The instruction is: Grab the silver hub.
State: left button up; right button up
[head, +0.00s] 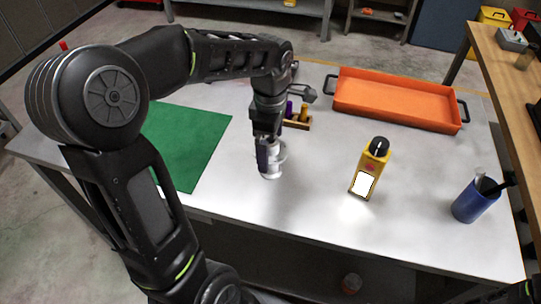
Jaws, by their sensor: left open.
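The silver hub (280,157) is a small pale, spool-like piece at the middle of the grey table (310,212). My left gripper (268,163) points down right at it, with a finger in front of the hub that hides part of it. The jaws are open. I cannot tell whether the fingers touch the hub. My right gripper does not show.
A wooden block with purple and yellow pegs (298,122) stands just behind the gripper. An orange tray (395,98) lies at the back right. A yellow device (370,168), a blue cup (474,203) and a green mat (188,143) are also on the table. The front middle is clear.

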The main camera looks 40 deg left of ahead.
pick_arm(q)
jog(key=shift+c, duration=0.2)
jog(key=c, duration=1.8)
jog(key=shift+r, duration=0.1)
notch_tip(320, 180, up, 10)
jog(key=shift+f, duration=0.1)
